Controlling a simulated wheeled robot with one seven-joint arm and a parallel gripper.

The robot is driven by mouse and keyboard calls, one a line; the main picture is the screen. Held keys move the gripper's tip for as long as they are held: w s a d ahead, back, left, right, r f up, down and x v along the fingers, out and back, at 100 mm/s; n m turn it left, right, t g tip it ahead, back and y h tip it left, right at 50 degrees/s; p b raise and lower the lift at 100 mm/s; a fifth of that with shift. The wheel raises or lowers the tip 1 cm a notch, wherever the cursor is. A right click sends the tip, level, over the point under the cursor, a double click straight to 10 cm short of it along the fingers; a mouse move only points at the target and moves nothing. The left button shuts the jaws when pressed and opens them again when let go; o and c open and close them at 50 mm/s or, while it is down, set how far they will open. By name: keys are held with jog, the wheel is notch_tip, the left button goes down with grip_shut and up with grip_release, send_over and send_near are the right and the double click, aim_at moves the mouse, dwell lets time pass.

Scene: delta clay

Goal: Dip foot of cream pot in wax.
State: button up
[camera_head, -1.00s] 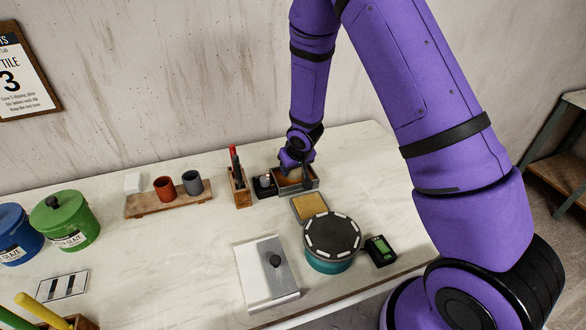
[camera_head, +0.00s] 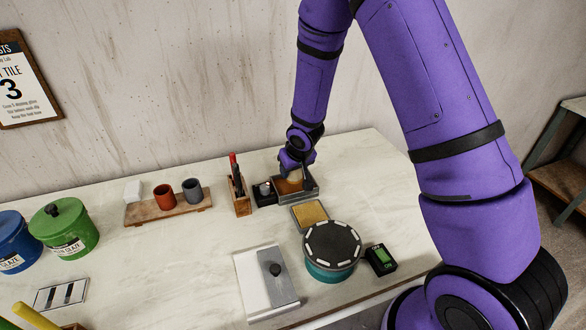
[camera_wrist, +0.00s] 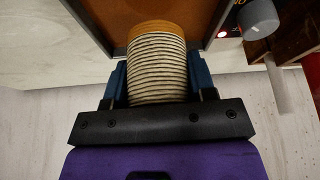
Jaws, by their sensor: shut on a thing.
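The cream pot (camera_wrist: 157,68) has dark horizontal rings and is held between the fingers of my gripper (camera_wrist: 158,82) in the wrist view. Its far end is orange-brown, at or over the wax pan (camera_wrist: 202,18), whose brown wax fills the top of that view. Whether the foot touches the wax I cannot tell. In the head view my gripper (camera_head: 291,172) is at the wax pan (camera_head: 312,192) at the back of the table, with the cream pot (camera_head: 295,176) partly hidden by it.
A black control box (camera_head: 264,193) and a wooden tool holder (camera_head: 240,198) stand left of the pan. A yellow sponge tray (camera_head: 310,214) and a round turntable (camera_head: 332,246) are in front. A rack (camera_head: 140,211) holds a red cup (camera_head: 165,196) and a grey cup (camera_head: 193,189).

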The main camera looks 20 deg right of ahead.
jog(key=shift+r, duration=0.1)
dwell(0.4)
jog(key=shift+r, duration=1.45)
